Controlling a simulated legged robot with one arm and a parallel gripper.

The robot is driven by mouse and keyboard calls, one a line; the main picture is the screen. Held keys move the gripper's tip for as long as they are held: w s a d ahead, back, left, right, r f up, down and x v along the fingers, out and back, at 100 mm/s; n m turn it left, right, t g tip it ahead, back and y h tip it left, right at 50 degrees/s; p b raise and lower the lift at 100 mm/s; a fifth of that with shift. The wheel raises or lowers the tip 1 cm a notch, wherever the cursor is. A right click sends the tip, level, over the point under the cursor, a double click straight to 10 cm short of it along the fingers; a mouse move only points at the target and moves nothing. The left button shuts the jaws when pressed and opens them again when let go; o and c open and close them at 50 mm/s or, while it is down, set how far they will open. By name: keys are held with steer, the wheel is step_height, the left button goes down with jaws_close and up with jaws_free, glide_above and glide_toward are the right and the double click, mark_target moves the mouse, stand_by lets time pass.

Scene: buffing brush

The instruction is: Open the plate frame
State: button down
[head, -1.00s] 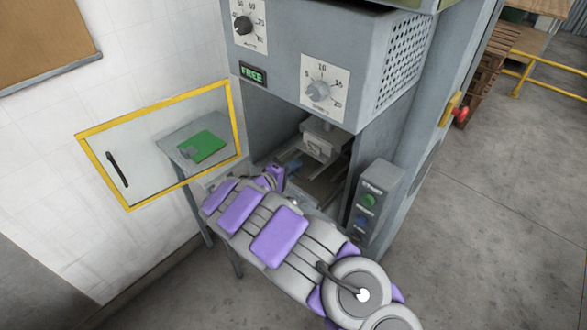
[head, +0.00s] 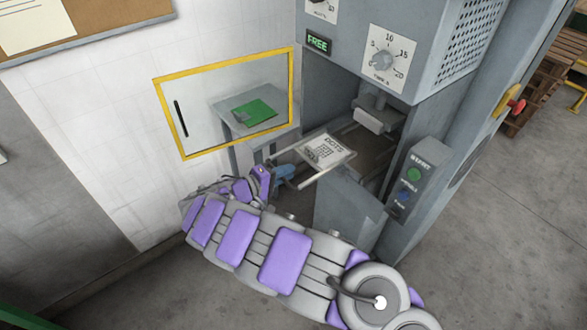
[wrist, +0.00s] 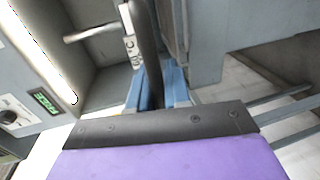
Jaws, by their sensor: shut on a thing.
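The plate frame (head: 323,182) is a pair of pale rails slid out of the machine's opening. A light plate (head: 327,150) printed with dark lettering lies on it. My gripper (head: 287,173) is at the frame's outer left end, its blue fingers shut on the frame. In the wrist view, the blue fingers (wrist: 160,84) close around a dark upright bar (wrist: 144,50) with a white label beside it. The exact grip point is partly hidden by my purple wrist.
The grey machine (head: 345,60) has a green FREE display (head: 318,42) and a dial (head: 384,61). A button box (head: 413,178) stands right of the opening.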

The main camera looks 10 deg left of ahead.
steer(key=shift+s+a+f, duration=0.2)
steer(key=shift+s, duration=0.25)
steer(key=shift+s+a, duration=0.1)
steer(key=shift+s, duration=0.05)
steer(key=c, duration=1.2)
jaws_free()
steer(key=shift+o, duration=0.2)
steer(key=shift+r, duration=0.1)
steer(key=shift+a, duration=0.1)
